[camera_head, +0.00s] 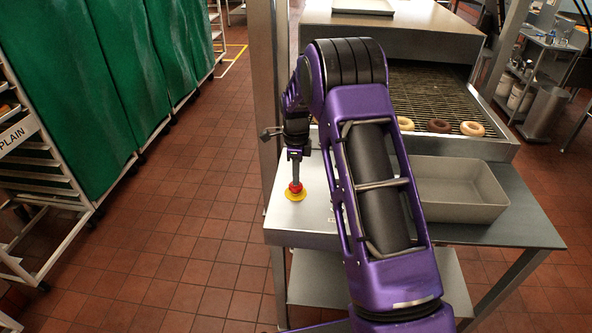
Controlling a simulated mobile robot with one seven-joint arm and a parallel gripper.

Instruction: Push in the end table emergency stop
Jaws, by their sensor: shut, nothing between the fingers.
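The emergency stop is a red button (295,187) on a yellow ring (295,195), set on the left part of the steel end table (275,222). My gripper (295,179) points straight down over the red button. It is shut and holds nothing. Its tips are at the top of the button and look to be touching it or very close. I cannot tell whether the button is pressed down. My purple arm covers the middle of the table.
An empty grey tray (487,212) stands on the table's right side. Behind it a wire conveyor (432,88) carries several donuts (439,125). A steel post (267,60) rises left of my arm. Green-covered racks (70,110) stand at left; the tiled floor (185,230) between is clear.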

